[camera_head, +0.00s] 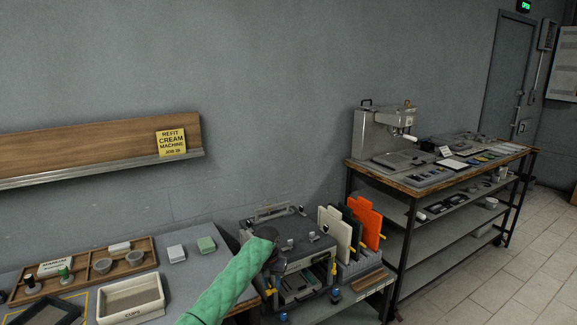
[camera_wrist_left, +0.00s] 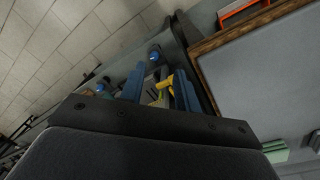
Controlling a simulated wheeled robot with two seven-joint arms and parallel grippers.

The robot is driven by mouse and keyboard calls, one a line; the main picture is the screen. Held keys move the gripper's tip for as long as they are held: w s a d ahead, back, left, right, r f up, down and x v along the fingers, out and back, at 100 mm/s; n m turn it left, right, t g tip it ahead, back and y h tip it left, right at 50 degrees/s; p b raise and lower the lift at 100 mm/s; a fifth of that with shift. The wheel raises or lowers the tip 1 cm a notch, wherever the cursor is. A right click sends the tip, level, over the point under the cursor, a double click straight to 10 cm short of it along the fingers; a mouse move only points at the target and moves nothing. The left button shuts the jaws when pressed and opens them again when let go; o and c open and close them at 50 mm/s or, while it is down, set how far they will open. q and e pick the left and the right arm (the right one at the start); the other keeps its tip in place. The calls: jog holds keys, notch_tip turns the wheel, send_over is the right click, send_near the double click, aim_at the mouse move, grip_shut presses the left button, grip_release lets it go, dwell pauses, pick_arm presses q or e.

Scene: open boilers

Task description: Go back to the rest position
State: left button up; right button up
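My left arm, in a green quilted sleeve, comes in from the bottom of the head view. Its dark left gripper (camera_head: 270,242) is over the left front part of a grey machine (camera_head: 306,245) with knobs and yellow handles. In the left wrist view two blue-grey fingers of the left gripper (camera_wrist_left: 158,90) stand apart, with a yellow part (camera_wrist_left: 166,82) seen between or behind them. I see nothing held. The fingertips are hard to make out in the head view. My right gripper is in neither view.
Orange, black and white boards (camera_head: 368,222) stand right of the machine. A tall shelf table (camera_head: 400,188) carries an espresso machine (camera_head: 385,135). Left are a wooden tray (camera_head: 145,262) and a cups box (camera_head: 130,298). A wall shelf (camera_head: 80,152) is above. Floor at right is clear.

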pick_arm(q)
jog(key=s+a+f+h, duration=0.1)
jog(key=s+f, duration=1.2)
jog(key=f, duration=0.3)
jog(key=s+a+f, duration=0.1)
jog(key=s+f, duration=1.2)
jog(key=f, duration=0.3)
jog(key=s+a+f, duration=0.3)
jog(key=s+f, duration=0.1)
jog(key=s, duration=0.8)
jog(key=s+a+f, duration=0.4)
jog(key=s+f, duration=0.1)
jog(key=s, duration=0.8)
jog(key=s+a+f+n+t+y, duration=0.1)
jog(key=s+a+f, duration=0.2)
jog(key=s, duration=1)
jog(key=shift+a+f, duration=0.15)
jog(key=shift+f, duration=0.6)
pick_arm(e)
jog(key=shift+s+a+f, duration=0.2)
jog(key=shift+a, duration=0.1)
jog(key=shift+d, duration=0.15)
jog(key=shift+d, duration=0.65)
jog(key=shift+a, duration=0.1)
